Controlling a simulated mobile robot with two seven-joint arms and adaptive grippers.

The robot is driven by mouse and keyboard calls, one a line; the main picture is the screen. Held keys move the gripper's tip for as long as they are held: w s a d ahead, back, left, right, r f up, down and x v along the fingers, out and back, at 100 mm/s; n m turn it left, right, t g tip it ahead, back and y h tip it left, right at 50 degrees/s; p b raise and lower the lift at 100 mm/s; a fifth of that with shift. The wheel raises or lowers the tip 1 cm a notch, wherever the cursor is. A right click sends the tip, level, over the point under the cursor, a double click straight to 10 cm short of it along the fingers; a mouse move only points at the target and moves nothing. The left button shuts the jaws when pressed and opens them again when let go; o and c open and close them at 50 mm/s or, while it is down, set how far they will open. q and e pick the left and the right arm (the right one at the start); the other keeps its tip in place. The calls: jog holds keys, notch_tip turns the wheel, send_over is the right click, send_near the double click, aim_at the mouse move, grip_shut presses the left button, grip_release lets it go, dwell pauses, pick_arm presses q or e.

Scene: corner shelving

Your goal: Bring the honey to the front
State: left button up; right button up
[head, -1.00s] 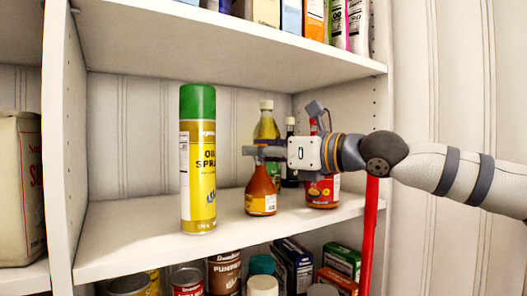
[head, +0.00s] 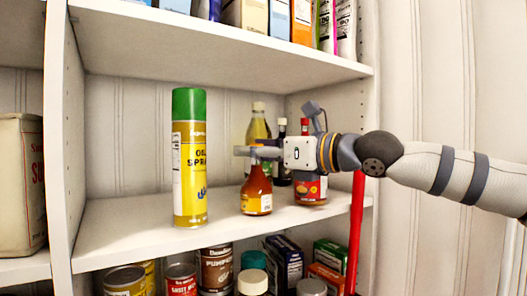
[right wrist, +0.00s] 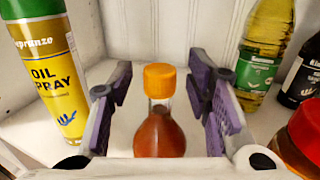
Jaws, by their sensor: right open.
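The honey is an amber bottle (head: 257,192) with an orange cap, standing upright on the middle shelf. In the right wrist view the honey (right wrist: 159,134) is centred between the purple-padded fingers. My right gripper (head: 246,151) comes in from the right at the height of the honey's neck. It also shows in the right wrist view (right wrist: 161,66), open, with one finger on each side of the bottle and visible gaps to the cap. The gripper hides part of the honey's top in the head view. My left gripper is not in view.
A tall oil spray can (head: 189,165) stands left of the honey. An oil bottle (head: 258,125) and a dark bottle (head: 281,150) stand behind, and a red-capped jar (head: 310,188) stands to the right. The upper shelf (head: 220,35) is overhead. Bare shelf lies in front of the honey.

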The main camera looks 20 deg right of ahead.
jog(key=v, duration=1.2)
